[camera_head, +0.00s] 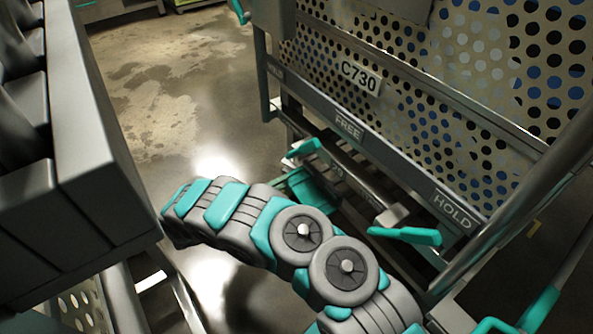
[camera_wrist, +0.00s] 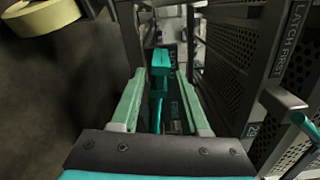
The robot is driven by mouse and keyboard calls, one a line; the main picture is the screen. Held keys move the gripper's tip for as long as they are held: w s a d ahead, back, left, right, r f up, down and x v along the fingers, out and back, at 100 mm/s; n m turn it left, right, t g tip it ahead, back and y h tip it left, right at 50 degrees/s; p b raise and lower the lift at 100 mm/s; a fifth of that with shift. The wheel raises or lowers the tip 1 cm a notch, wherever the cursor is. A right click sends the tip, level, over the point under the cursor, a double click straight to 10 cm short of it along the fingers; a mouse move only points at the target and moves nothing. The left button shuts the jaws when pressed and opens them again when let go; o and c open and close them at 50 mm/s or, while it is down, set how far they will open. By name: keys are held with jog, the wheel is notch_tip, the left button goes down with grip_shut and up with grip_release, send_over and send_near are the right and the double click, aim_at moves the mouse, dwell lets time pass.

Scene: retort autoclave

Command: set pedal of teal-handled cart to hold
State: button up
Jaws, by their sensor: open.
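The cart, with a perforated panel labelled C730 (camera_head: 360,76), stands at the right of the head view. Its lower rail (camera_head: 395,160) reads FREE and HOLD. One teal pedal end (camera_head: 305,147) lies below FREE, and another (camera_head: 405,235) lies below HOLD. I cannot tell which end is pressed down. My arm reaches across the front of the cart, and my gripper's fingers cannot be made out there. In the wrist view my gripper (camera_wrist: 160,85) is open, with pale green fingers. A teal block (camera_wrist: 161,60) shows between and beyond the fingertips; contact cannot be told.
A grey rack-like structure (camera_head: 100,140) stands close at the left. The wrist view shows a perforated panel marked LATCH FIRST (camera_wrist: 288,40) at the right, with a teal bar (camera_wrist: 305,125) near it. A pale yellow ring (camera_wrist: 42,15) is at upper left. Open floor (camera_head: 160,90) lies behind.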

aim_at(300, 172)
jog(key=b+x, duration=0.1)
jog(key=x, duration=0.6)
jog(key=shift+d, duration=0.3)
jog(key=shift+c, duration=0.2)
grip_shut()
dwell(0.9)
